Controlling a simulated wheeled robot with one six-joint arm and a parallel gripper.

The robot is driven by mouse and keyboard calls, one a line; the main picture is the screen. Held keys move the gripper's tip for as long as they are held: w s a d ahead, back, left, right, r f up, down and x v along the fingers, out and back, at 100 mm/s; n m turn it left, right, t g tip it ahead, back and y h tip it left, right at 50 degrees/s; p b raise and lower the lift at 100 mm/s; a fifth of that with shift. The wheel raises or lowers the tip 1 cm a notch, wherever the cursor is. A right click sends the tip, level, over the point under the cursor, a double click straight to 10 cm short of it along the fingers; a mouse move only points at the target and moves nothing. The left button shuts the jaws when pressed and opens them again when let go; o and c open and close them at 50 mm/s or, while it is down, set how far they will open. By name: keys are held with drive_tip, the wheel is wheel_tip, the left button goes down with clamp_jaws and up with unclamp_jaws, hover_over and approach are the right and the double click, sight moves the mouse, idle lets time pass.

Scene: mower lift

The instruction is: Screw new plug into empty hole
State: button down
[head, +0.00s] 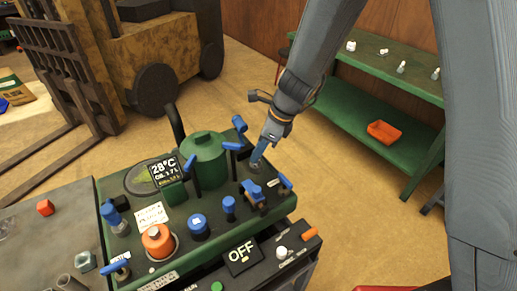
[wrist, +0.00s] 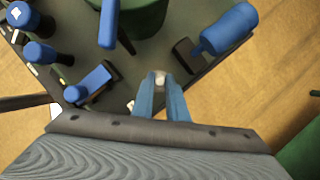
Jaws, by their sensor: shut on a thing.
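My gripper (head: 257,160) reaches down to the back right corner of the green machine top (head: 225,180). In the wrist view its blue fingers (wrist: 160,92) are shut on a small pale plug (wrist: 160,78), of which only the whitish end shows between the tips. The plug is at or just above the machine top; I cannot tell whether it sits in a hole. The hole itself is hidden under the fingers and plug.
Blue-handled levers (head: 240,123) and blue knobs (head: 198,226) stand close around my gripper, with a green cylinder (head: 204,158) to the left. A display (head: 242,254) reads OFF. Several pale pieces (head: 401,67) stand on a green bench (head: 415,84), with an orange tray (head: 383,132) below.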

drive_tip(key=m, duration=0.2)
drive_tip(key=m+t+p, duration=0.1)
drive_tip(key=m, duration=0.1)
drive_tip(key=shift+t+h, duration=0.3)
drive_tip(key=shift+s+a+r+m, duration=0.1)
drive_tip(key=shift+m, duration=0.3)
drive_tip(key=m+t+h, duration=0.1)
drive_tip(key=m, duration=0.1)
drive_tip(key=shift+s+a+m+p, duration=0.1)
drive_tip(key=shift+a+m+p, duration=0.05)
drive_tip(key=shift+m+p, duration=0.2)
drive_tip(key=m+h, duration=0.1)
drive_tip(key=m, duration=0.2)
drive_tip(key=shift+t+p, duration=0.3)
drive_tip(key=shift+t, duration=0.1)
drive_tip(key=shift+m, duration=0.25)
drive_tip(key=shift+s+a+r+m+h+p, duration=0.1)
drive_tip(key=shift+m+h+p, duration=0.15)
drive_tip(key=shift+m+p, duration=0.25)
drive_tip(key=shift+a+m+h+p, duration=0.1)
drive_tip(key=shift+m+h+p, duration=0.2)
drive_tip(key=shift+m, duration=0.4)
drive_tip(key=m+h+p, duration=0.1)
drive_tip(key=m+p, duration=0.1)
drive_tip(key=m, duration=0.1)
drive_tip(key=shift+m, duration=0.3)
